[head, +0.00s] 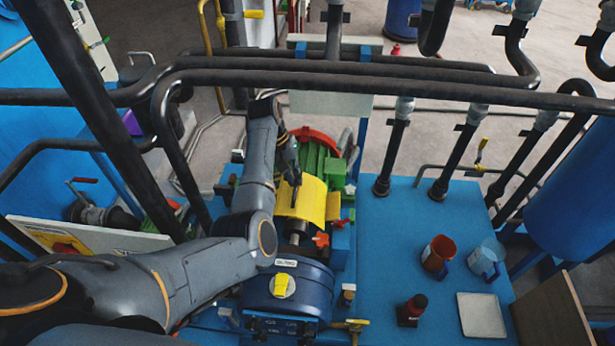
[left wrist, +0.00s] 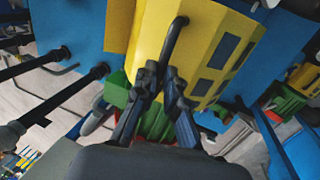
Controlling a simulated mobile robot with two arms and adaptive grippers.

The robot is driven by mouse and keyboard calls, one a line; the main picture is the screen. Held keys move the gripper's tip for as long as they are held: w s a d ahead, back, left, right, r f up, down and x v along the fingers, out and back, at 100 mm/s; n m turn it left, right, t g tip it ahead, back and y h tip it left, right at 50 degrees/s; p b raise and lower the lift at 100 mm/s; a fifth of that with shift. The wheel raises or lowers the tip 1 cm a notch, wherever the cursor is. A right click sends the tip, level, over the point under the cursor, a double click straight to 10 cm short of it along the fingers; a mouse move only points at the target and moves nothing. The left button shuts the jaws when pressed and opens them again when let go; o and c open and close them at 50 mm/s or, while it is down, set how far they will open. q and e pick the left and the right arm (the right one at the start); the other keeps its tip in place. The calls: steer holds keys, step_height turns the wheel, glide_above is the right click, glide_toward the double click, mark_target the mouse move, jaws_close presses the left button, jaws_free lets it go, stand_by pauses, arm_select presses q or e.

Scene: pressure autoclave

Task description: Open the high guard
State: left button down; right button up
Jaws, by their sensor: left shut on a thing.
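The yellow guard (head: 312,203) sits over the shaft line between a green motor (head: 318,158) and a blue round housing (head: 305,283). In the left wrist view the yellow guard (left wrist: 196,42) shows dark rectangular slots and a black curved handle (left wrist: 173,38). My left gripper (head: 296,183) reaches down to the guard from above. In the left wrist view the fingers of my left gripper (left wrist: 163,82) are closed around the near end of the handle. The guard's hinge and far edge cannot be made out. My right gripper is not in view.
Dark horizontal pipes (head: 400,85) cross above the guard, close to my left arm.

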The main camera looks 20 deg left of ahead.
arm_select(q)
steer(key=shift+s+a+r, duration=0.15)
steer(key=shift+a+r, duration=0.15)
steer(key=shift+a, duration=0.35)
steer(key=shift+s+a+r, duration=0.2)
steer(key=shift+a+r, duration=0.1)
steer(key=shift+a, duration=0.35)
steer(key=shift+s+a+r, duration=0.15)
steer(key=shift+a+r, duration=0.15)
steer(key=shift+a, duration=0.35)
steer(key=c, duration=1.4)
jaws_free()
steer(key=shift+f, duration=0.1)
steer(key=shift+a, duration=0.1)
steer(key=shift+h, duration=0.3)
steer(key=shift+r, duration=0.45)
steer(key=v, duration=0.6)
steer(key=shift+a+r, duration=0.2)
steer(key=shift+s, duration=0.1)
